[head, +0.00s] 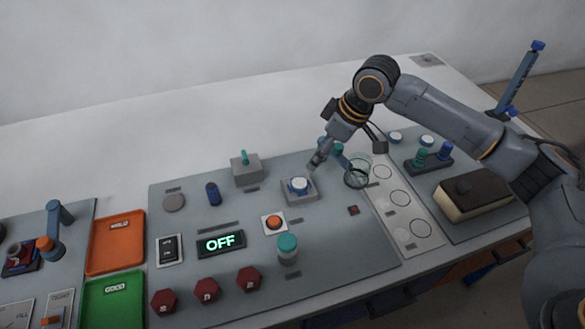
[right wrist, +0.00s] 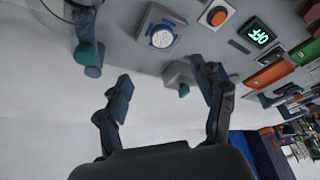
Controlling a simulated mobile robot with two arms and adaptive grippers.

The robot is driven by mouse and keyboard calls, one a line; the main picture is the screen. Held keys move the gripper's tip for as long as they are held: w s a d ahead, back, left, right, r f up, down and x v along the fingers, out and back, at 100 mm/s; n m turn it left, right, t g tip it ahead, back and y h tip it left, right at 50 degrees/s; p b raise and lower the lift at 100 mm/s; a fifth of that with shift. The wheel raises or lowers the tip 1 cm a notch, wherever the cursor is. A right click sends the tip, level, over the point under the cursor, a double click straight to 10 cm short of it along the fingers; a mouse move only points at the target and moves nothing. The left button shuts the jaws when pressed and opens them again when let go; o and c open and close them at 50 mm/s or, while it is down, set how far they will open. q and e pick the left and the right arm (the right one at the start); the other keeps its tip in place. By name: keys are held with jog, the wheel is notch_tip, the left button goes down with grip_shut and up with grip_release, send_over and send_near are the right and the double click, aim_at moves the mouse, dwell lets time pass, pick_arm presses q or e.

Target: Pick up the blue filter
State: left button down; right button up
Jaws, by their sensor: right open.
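Several blue parts could be the blue filter, and I cannot tell which it is. A white disc with a blue rim (head: 300,185) sits in a square grey holder on the panel; it also shows in the right wrist view (right wrist: 162,37). Two similar blue-rimmed discs (head: 395,137) lie at the back right. A blue-topped piece (head: 445,150) stands beside a green one in a dark rack (head: 430,163). My right gripper (head: 318,160) is above the panel, just behind the square holder. In the right wrist view its fingers (right wrist: 165,88) are apart and empty. My left gripper is not in view.
A clear round vessel (head: 357,174) with a teal-topped fixture stands close right of my right gripper. A grey box with a green lever (head: 246,168) is to its left. A teal-capped bottle (head: 287,250) stands at the front. Orange (head: 116,242) and green (head: 113,300) trays lie left.

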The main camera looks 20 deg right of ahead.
send_near(298, 182)
jog(key=shift+s+a+f+p, duration=0.1)
jog(key=shift+f+p, duration=0.25)
jog(key=shift+f, duration=0.25)
jog(key=x, duration=0.3)
jog(key=shift+p, duration=0.35)
jog(key=x, duration=0.3)
jog(key=shift+w+a+f+p, duration=0.2)
jog(key=shift+w+p, duration=0.1)
jog(key=shift+f, duration=0.2)
jog(key=c, duration=0.9)
jog(key=shift+c, duration=1.1)
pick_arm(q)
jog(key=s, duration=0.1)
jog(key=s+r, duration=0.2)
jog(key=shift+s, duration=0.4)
